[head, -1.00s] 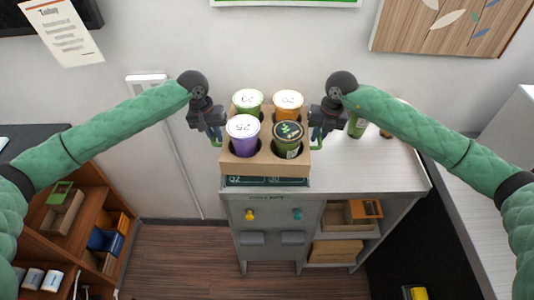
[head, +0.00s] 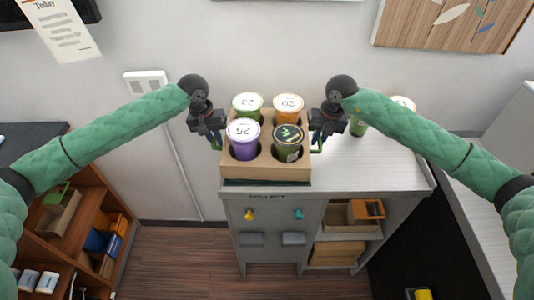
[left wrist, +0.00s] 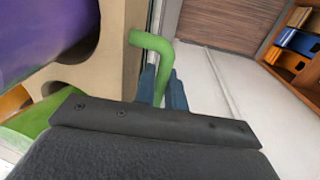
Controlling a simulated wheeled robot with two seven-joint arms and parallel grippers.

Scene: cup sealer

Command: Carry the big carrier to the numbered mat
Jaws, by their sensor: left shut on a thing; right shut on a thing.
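The big carrier (head: 265,172) is a brown cardboard tray holding several lidded cups: one purple, two green and one orange. It is level over the front left of the grey cabinet's top. A thin dark edge, probably the numbered mat (head: 265,183), shows under its front; the rest is hidden. I cannot tell whether the carrier touches it. My left gripper (head: 215,143) is shut on the carrier's green left handle, which the left wrist view shows as a bent bar (left wrist: 155,43). My right gripper (head: 318,144) is shut at the carrier's right side, its handle mostly hidden.
Other cups (head: 358,127) stand on the cabinet top (head: 375,172) behind my right arm. The counter right of the carrier is clear. The cabinet front has coloured knobs (head: 249,215) and open shelves. A wooden shelf unit (head: 85,235) stands at the left.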

